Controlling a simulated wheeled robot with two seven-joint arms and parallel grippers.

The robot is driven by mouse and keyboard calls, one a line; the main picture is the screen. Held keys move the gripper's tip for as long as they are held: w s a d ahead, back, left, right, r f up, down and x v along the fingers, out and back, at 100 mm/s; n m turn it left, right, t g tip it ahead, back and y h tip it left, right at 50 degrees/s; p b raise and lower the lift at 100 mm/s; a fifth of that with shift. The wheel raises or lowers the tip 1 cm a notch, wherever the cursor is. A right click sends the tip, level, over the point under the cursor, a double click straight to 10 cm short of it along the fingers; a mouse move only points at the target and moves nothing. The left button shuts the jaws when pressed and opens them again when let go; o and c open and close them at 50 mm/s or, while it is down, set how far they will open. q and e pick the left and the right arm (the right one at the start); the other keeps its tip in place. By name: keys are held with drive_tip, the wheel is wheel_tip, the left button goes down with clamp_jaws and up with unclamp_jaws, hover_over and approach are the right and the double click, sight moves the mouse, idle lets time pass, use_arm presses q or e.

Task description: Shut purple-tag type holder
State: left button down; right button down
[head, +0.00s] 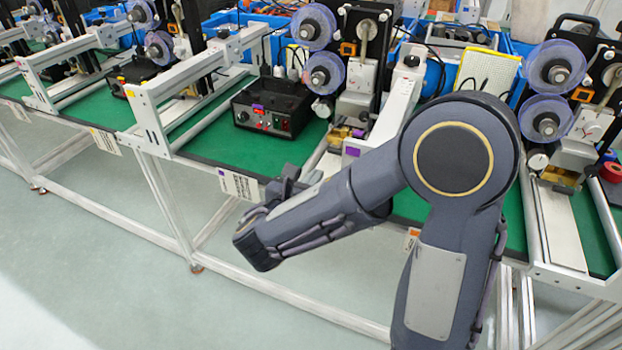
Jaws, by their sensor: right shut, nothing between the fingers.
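A small purple tag (351,151) shows at the front of the middle coder, just above my right forearm. A brass-coloured type holder (338,136) sits beside it, under the coder's head. It is small and partly crowded by other parts, so I cannot tell whether it is open or shut. My right gripper (289,180) is shut and empty. It appears at the table's front edge, left of and nearer than the holder, largely hidden by my wrist. My left gripper is not in view.
A black control box (272,108) stands on the green table (205,135), left of the coder. A white rail frame (200,65) stands farther left. A paper label (238,184) hangs at the front edge. Another coder (560,110) stands at right. The floor in front is clear.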

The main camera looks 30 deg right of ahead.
sight(336, 149)
drive_tip(key=x, duration=1)
drive_tip(key=shift+d+f, duration=0.1)
drive_tip(key=shift+w+d, duration=0.1)
drive_tip(key=x, duration=0.3)
drive_tip(key=shift+w+d+r, duration=0.25)
drive_tip(key=shift+d, duration=0.1)
